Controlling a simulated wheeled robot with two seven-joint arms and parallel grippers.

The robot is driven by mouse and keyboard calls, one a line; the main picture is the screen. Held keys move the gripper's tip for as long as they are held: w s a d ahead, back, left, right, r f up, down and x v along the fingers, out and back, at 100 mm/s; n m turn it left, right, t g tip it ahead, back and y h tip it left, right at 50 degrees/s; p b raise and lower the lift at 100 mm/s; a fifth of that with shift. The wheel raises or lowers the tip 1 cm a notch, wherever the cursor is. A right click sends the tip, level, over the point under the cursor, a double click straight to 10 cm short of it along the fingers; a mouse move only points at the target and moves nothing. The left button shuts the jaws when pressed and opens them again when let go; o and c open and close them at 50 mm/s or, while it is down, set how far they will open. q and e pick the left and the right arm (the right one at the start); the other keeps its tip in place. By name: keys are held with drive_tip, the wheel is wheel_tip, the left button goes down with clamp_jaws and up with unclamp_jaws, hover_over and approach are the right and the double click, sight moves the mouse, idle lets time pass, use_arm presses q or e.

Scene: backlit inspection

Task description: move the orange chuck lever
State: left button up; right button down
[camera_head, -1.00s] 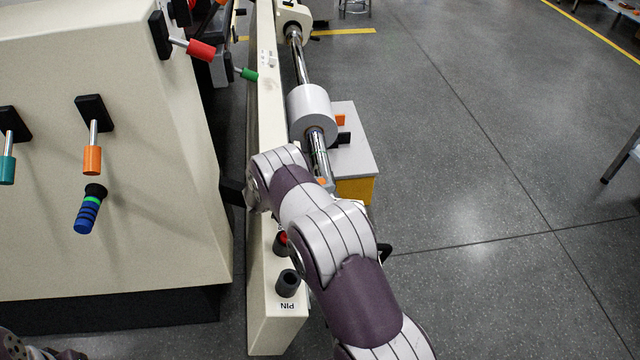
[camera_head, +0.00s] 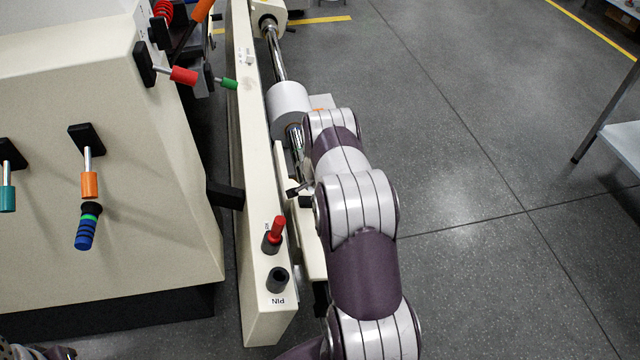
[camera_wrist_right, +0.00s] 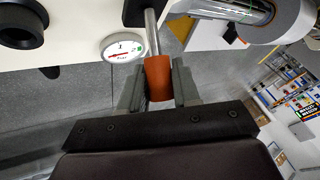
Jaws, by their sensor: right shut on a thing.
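In the right wrist view an orange lever grip (camera_wrist_right: 158,78) on a metal rod sits between the two grey fingers of my right gripper (camera_wrist_right: 158,88). The gripper is shut on the grip. The rod runs up to the edge of a pale machine body. In the head view this grip is hidden, and my right arm covers the right gripper. Another orange-handled lever (camera_head: 89,184) hangs on the beige panel at the left, apart from my arms. My left gripper is not seen.
A round dial (camera_wrist_right: 123,47) is close beside the held lever. The beige rail (camera_head: 250,150) carries a red pin (camera_head: 276,230) and a black socket (camera_head: 278,280). A white roller (camera_head: 288,108) on a steel shaft is beyond. Open floor (camera_head: 480,180) lies to the right.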

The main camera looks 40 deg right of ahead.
drive_tip(key=shift+s+d+f+m+t+y+b, duration=0.2)
drive_tip(key=shift+d+f+y+b, duration=0.15)
drive_tip(key=shift+b, duration=0.2)
drive_tip(key=shift+s+d+f+m+t+y+b, duration=0.1)
drive_tip(key=shift+d+f+t+y+b, duration=0.1)
drive_tip(key=shift+y+b, duration=0.3)
drive_tip(key=c, duration=0.9)
unclamp_jaws()
drive_tip(key=shift+r, duration=0.1)
drive_tip(key=p+v, duration=0.2)
drive_tip(key=v, duration=1)
drive_tip(key=shift+s+r+p, duration=0.2)
drive_tip(key=shift+s+p, duration=0.05)
drive_tip(key=shift+p, duration=0.15)
drive_tip(key=shift+a, duration=0.1)
